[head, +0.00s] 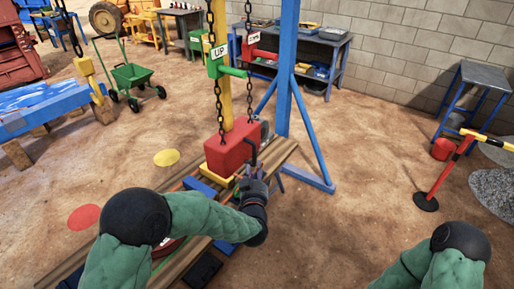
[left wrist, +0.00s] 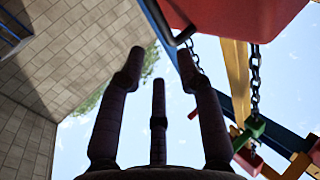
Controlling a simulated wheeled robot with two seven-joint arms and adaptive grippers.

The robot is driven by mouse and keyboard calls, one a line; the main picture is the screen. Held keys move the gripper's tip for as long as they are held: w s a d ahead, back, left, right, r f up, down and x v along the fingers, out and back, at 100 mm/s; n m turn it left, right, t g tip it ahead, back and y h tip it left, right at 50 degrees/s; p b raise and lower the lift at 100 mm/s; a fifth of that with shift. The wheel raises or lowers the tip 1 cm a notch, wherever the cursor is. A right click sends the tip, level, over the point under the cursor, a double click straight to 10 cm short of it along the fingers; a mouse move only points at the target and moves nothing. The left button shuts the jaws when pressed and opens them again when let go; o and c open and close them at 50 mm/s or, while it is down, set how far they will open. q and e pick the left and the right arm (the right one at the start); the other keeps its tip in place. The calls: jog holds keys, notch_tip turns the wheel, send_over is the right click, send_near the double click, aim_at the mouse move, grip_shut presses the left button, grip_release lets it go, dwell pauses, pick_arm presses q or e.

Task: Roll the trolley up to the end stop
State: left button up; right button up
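A red block (head: 230,148) with a black bent handle (head: 252,158) is in the middle of the head view, above a yellow base (head: 216,180) on wooden planks. I cannot tell for sure which part is the trolley, and I cannot make out the end stop. My left gripper (head: 252,176) is just right of the block, close to the handle. In the left wrist view its three fingers (left wrist: 158,75) are spread with nothing between them. The red block (left wrist: 240,14) and handle (left wrist: 170,28) are above the right finger; contact is unclear. My right gripper is out of view.
Chains carry a green "UP" handle (head: 217,62) and a red second handle (head: 258,48) above the block. A blue post (head: 287,75) with braces stands behind. A red-and-yellow barrier (head: 448,172) stands at right. Bare ground lies between the post and barrier.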

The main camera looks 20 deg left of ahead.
pick_arm(q)
jog(key=x, duration=0.3)
jog(key=b+x, duration=0.1)
jog(key=x, duration=0.6)
jog(key=shift+w+a+r+b, duration=0.25)
jog(key=shift+w+r+b, duration=0.05)
jog(key=shift+w, duration=0.1)
grip_shut()
